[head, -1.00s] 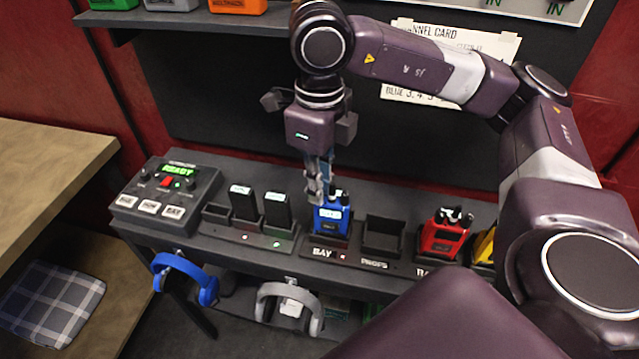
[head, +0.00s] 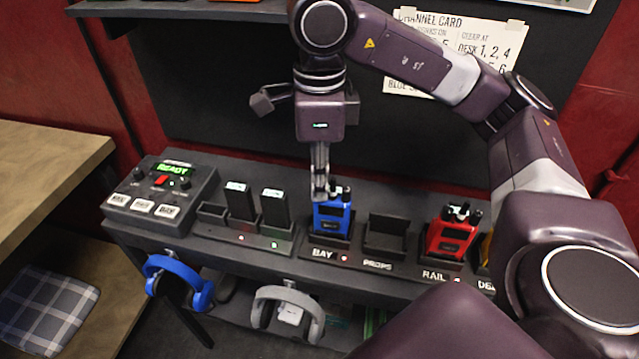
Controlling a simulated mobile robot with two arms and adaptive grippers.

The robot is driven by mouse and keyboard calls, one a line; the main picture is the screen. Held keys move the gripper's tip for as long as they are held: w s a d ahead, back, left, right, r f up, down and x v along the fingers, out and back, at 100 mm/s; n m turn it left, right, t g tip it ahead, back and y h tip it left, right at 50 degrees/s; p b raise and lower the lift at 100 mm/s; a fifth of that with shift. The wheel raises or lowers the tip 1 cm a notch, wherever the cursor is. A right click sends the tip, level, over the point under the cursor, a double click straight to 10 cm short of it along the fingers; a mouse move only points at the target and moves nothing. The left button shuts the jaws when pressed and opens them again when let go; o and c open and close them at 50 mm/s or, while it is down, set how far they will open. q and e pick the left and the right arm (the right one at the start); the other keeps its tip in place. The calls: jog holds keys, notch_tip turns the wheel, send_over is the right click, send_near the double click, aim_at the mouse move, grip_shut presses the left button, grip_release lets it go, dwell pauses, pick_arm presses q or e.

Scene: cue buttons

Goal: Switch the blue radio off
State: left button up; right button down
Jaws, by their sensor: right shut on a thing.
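The blue radio (head: 331,221) stands upright in the holder marked BAY on the dark shelf, with a small lit screen and dark knobs on its top. My right gripper (head: 321,194) points straight down at the radio's top left. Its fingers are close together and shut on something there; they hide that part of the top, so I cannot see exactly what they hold. My left gripper is not in view.
A red radio (head: 449,236) stands in the RAIL holder, and the PROPS holder (head: 384,240) between them is empty. Black battery packs (head: 274,208) and a control box (head: 165,190) reading READY are at left. Blue headphones (head: 180,280) and grey headphones (head: 288,308) hang from the front edge.

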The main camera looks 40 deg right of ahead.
jog(key=shift+n, duration=1)
jog(key=c, duration=2)
grip_release()
jog(key=shift+o, duration=0.2)
jog(key=shift+r, duration=0.1)
notch_tip(320, 180, up, 12)
